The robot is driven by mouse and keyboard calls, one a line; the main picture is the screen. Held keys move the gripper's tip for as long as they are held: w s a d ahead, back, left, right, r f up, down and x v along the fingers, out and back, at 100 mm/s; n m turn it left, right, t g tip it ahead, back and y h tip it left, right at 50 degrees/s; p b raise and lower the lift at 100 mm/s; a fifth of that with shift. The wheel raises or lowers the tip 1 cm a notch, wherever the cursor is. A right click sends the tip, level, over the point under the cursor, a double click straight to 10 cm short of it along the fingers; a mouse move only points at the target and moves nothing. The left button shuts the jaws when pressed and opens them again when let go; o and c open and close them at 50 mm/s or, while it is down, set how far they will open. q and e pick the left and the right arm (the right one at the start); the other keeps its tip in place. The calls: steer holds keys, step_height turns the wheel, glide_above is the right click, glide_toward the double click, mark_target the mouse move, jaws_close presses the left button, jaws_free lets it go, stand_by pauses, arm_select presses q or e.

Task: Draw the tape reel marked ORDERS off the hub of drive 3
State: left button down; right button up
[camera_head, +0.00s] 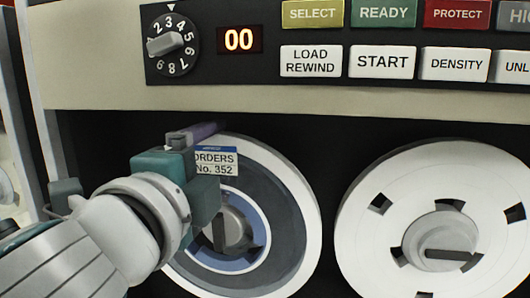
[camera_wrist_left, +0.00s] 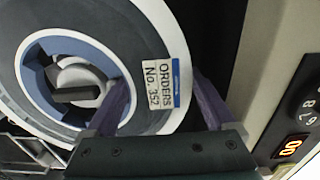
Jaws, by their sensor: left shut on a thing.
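The tape reel (camera_head: 303,205) has a white rim, dark tape and a blue inner ring. Its label (camera_head: 215,162) reads ORDERS No. 352. The reel is around the grey hub (camera_head: 232,232) on the left side of the drive. My left gripper (camera_head: 204,160) has its purple fingers either side of the reel's labelled edge and is shut on it. In the left wrist view the reel (camera_wrist_left: 160,30) and label lie between the two fingertips (camera_wrist_left: 164,96). In the head view the gripper covers the reel's left part. My right gripper is not in view.
A white reel (camera_head: 365,235) sits on the right hub, close to the ORDERS reel. Above is a control panel with a numbered dial (camera_head: 171,45), a display (camera_head: 239,39) reading 00, and buttons such as START (camera_head: 382,62). The cabinet's left edge is near my arm.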

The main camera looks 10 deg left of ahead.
arm_select(q)
steer(key=shift+s+r, duration=0.15)
steer(key=shift+s, duration=1.05)
steer(key=shift+s, duration=1.3)
steer(key=shift+s, duration=0.25)
steer(key=s+b, duration=0.2)
steer(key=s, duration=0.8)
steer(key=shift+s+a, duration=0.2)
steer(key=shift+a, duration=0.05)
